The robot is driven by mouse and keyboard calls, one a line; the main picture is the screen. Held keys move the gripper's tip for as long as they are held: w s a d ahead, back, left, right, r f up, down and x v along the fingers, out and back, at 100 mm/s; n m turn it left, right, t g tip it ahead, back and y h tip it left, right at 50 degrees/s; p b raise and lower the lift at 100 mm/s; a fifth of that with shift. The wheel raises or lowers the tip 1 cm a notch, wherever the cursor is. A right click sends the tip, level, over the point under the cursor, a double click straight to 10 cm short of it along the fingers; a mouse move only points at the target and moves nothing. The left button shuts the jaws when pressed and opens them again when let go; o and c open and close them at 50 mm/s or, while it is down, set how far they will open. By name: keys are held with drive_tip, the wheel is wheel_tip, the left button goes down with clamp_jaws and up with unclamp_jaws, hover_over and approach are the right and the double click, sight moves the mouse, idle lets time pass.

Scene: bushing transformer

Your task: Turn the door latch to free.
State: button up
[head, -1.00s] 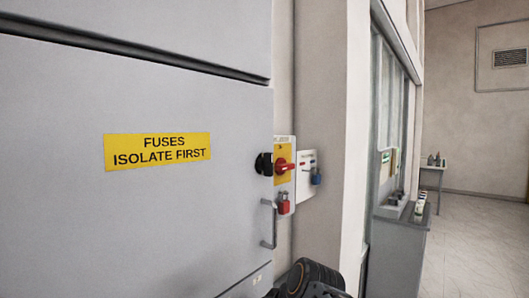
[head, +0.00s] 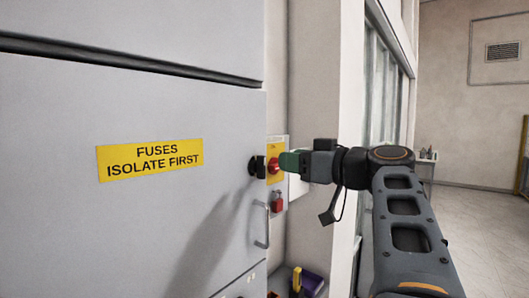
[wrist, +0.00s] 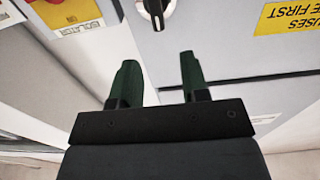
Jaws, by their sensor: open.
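The black door latch knob (head: 257,167) sits at the right edge of the grey cabinet door (head: 150,225). My gripper (head: 288,162) is just right of the knob in the head view, in front of the isolator plate. In the wrist view its green fingers (wrist: 158,65) are spread apart with nothing between them, and the knob lies beyond their tips, apart from them.
A red isolator switch (head: 273,166) on a yellow plate is close beside my fingers. A red padlock (head: 277,203) hangs below it. A vertical door handle (head: 267,226) stands out under the latch. A purple box (head: 311,281) is low at the bottom. Open floor lies far right.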

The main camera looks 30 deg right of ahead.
sight(265, 156)
drive_tip(key=p+x, duration=0.2)
drive_tip(key=x, duration=0.6)
drive_tip(key=shift+w+f, duration=0.1)
drive_tip(key=shift+c, duration=0.3)
drive_tip(key=c, duration=0.7)
